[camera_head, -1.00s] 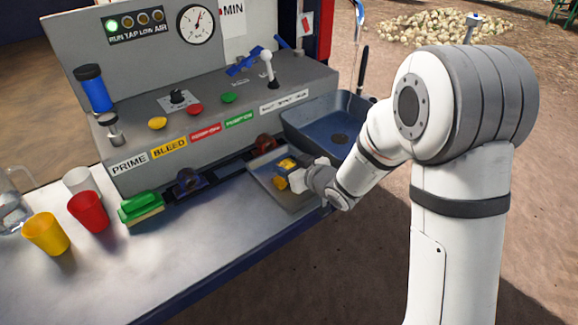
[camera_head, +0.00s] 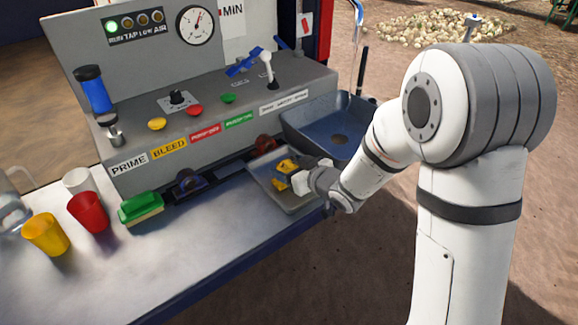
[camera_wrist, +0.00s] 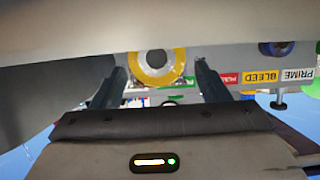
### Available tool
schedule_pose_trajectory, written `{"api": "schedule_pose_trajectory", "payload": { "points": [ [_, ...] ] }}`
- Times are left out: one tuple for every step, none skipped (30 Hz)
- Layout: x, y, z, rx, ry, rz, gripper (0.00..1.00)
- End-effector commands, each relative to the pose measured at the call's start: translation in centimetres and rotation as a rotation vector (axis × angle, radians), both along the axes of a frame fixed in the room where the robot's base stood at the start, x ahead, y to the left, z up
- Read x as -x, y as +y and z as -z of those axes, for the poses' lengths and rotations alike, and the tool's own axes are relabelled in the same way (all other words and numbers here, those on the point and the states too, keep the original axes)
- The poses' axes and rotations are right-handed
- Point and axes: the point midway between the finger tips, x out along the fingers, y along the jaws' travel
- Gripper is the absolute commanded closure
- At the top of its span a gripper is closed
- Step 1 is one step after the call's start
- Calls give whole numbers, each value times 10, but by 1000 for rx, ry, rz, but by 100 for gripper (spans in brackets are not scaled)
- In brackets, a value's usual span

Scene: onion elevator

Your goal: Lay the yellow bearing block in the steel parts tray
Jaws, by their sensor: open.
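The yellow bearing block (camera_head: 284,167) lies in the steel parts tray (camera_head: 302,207), towards its back left part. The tray is a shallow grey tray at the right end of the bench, beside the sink. My gripper (camera_head: 294,180) is over the tray, close to the block on its right, and is open. In the wrist view the block (camera_wrist: 181,66) shows as a yellow ring around a pale centre, between and beyond the two spread fingers (camera_wrist: 160,80). The block's underside and the right part of the tray floor are partly hidden by my gripper.
A dark sink (camera_head: 335,130) stands behind the tray. The grey control panel (camera_head: 225,110) rises along the back. A green brush (camera_head: 140,207), a red cup (camera_head: 88,212) and a yellow cup (camera_head: 46,235) stand at left. The front middle of the bench is clear.

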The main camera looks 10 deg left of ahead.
Motion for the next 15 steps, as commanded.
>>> {"api": "schedule_pose_trajectory", "payload": {
  "points": [
    [5, -9, -5, -2, -3, 4, 31],
    [9, -13, -6, -1, -2, 3, 31],
    [14, -20, -10, -1, -4, 3, 31],
    [18, -25, -13, -1, -4, 3, 31],
    [22, -30, -15, 0, -3, 3, 31],
    [28, -37, -18, 0, -3, 3, 31],
    [32, -42, -20, 0, -3, 3, 31],
    [35, -47, -23, -1, -2, 4, 31],
    [40, -52, -25, -1, -2, 4, 31],
    [43, -56, -27, 0, -3, 2, 31],
    [46, -60, -29, -1, -4, 3, 31],
    [50, -64, -31, 0, -3, 2, 31],
    [52, -67, -32, -1, -3, 2, 31],
    [54, -70, -34, -2, -3, 3, 31],
    [56, -73, -35, -1, -2, 2, 31]
  ]
}}
